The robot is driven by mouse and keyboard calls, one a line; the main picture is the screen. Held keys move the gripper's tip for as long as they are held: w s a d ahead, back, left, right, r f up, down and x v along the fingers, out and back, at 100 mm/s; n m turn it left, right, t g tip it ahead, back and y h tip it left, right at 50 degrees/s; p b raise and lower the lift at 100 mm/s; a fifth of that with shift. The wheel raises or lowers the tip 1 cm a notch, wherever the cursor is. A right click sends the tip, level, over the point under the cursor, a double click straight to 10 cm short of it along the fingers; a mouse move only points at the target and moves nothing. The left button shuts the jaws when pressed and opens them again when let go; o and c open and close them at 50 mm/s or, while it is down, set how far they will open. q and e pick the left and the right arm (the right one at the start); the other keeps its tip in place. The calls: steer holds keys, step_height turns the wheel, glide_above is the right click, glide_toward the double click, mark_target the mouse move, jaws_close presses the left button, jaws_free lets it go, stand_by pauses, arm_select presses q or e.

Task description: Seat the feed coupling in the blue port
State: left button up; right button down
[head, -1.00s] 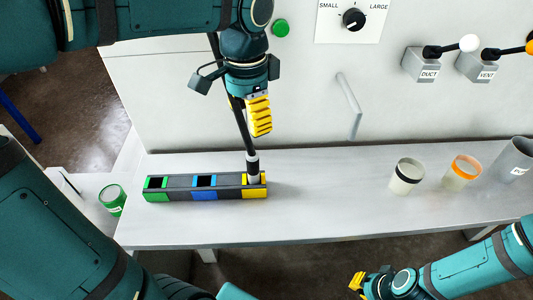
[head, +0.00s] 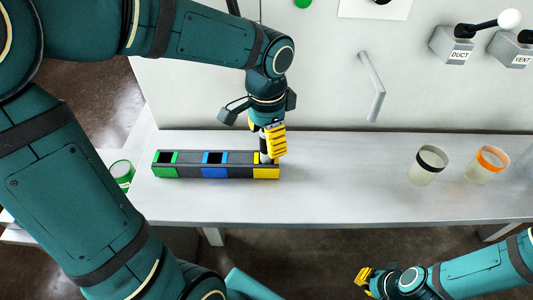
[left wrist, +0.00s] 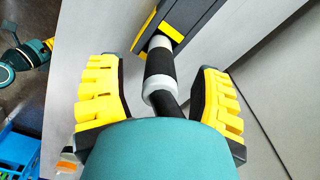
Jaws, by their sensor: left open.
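The feed coupling is a grey and black cylinder (left wrist: 160,65) on a black hose. It stands in the yellow port (head: 266,172) at the right end of the dark port block (head: 190,171). My left gripper (head: 268,146) is at the coupling from above. In the left wrist view its open yellow fingers (left wrist: 157,80) are on either side of the coupling, with gaps visible. The blue port (head: 214,172) is in the middle of the block, its opening dark and empty. The green port (head: 164,171) at the left end also looks empty. My right gripper (head: 364,277) is low at the right, away from the block; its finger opening is unclear.
A white-bodied cup with a black rim (head: 427,165) and one with an orange rim (head: 487,165) stand on the bench (head: 340,190) to the right. A handle (head: 372,88) sticks out of the back wall.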

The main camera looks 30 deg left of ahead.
arm_select(q)
steer(key=shift+f, duration=0.55)
jaws_close()
